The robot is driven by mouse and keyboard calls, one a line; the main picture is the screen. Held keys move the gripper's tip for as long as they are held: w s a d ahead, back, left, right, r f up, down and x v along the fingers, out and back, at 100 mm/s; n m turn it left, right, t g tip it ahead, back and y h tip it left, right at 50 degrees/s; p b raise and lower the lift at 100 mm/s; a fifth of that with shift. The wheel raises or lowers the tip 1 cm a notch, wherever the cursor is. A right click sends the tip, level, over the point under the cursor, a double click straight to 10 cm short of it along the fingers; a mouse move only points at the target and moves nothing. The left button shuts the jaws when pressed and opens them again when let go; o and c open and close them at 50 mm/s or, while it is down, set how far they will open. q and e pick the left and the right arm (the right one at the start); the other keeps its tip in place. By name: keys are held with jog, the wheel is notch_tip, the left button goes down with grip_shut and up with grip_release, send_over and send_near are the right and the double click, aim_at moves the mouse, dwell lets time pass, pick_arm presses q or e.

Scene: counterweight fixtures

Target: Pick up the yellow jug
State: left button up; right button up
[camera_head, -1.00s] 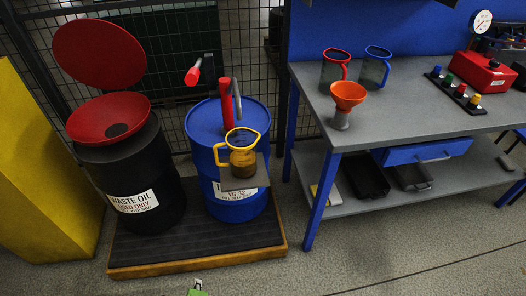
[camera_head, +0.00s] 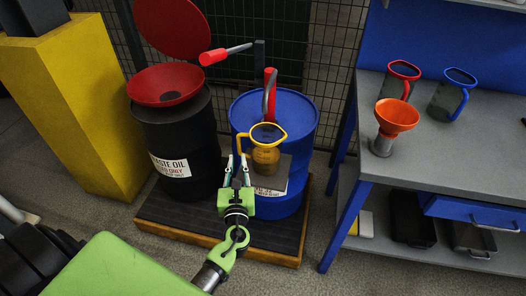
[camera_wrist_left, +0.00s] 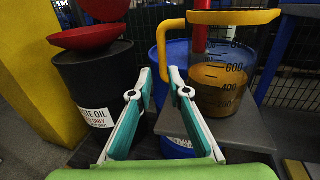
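The yellow jug (camera_head: 266,154) stands upright on a small grey platform in front of the blue drum, amber liquid inside. It also shows in the left wrist view (camera_wrist_left: 222,75), with volume marks on its clear wall and its yellow handle on the left side. My left gripper (camera_head: 237,159) is at the handle side of the jug, with its fingers apart. In the left wrist view the fingertips (camera_wrist_left: 159,76) line up with the lower part of the handle. I cannot tell whether the handle is between them or just beyond. My right gripper is not in view.
The blue drum (camera_head: 299,117) has a red and grey pump behind the jug. A black waste oil drum (camera_head: 179,134) with a red funnel stands to the left. A workbench (camera_head: 454,150) on the right bears a red jug, a blue jug and an orange funnel.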

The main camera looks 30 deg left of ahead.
aim_at(239, 149)
pick_arm(q)
jog(key=x, duration=0.7)
jog(key=shift+w+d+f, duration=0.1)
jog(key=shift+d+f, duration=0.05)
jog(key=shift+d, duration=0.1)
grip_shut()
